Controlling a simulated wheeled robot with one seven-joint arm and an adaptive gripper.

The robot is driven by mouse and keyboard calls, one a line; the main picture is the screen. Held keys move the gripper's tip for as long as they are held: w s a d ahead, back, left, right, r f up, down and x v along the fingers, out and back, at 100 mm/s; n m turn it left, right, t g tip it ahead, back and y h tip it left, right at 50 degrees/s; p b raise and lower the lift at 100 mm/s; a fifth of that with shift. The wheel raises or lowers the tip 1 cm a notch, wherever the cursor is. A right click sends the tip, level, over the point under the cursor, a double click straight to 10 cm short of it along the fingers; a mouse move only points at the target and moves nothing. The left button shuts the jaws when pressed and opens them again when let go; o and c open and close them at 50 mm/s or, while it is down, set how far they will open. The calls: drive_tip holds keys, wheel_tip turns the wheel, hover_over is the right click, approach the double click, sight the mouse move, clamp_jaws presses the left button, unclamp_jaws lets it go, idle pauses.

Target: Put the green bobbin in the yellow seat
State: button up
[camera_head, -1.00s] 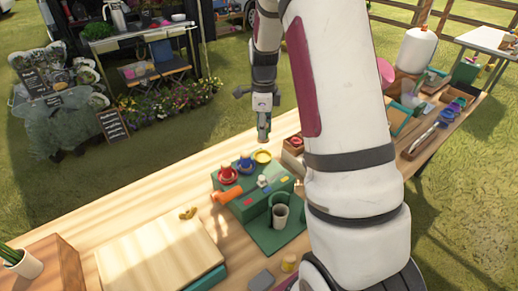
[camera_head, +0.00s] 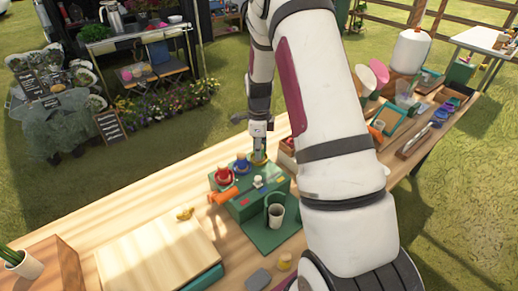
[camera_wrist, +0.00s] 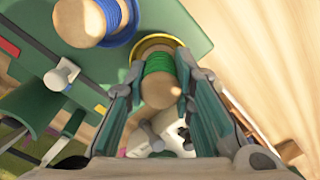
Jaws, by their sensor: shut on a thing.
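My gripper (camera_wrist: 160,92) is shut on the green bobbin (camera_wrist: 158,66), which has a wooden end and green thread. The yellow seat (camera_wrist: 152,41) is a round yellow dish right behind the bobbin in the wrist view, partly hidden by it. In the head view my gripper (camera_head: 258,149) is directly over the yellow seat (camera_head: 259,162) at the back corner of the green stand (camera_head: 246,207). I cannot tell whether the bobbin touches the seat. A blue bobbin (camera_wrist: 98,18) sits in a blue seat beside the yellow one.
A red bobbin (camera_head: 223,174) stands left of the blue one on the stand. A wooden board (camera_head: 155,255) lies to the left. Bare table lies behind the stand.

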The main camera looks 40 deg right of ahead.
drive_tip(key=o, duration=1)
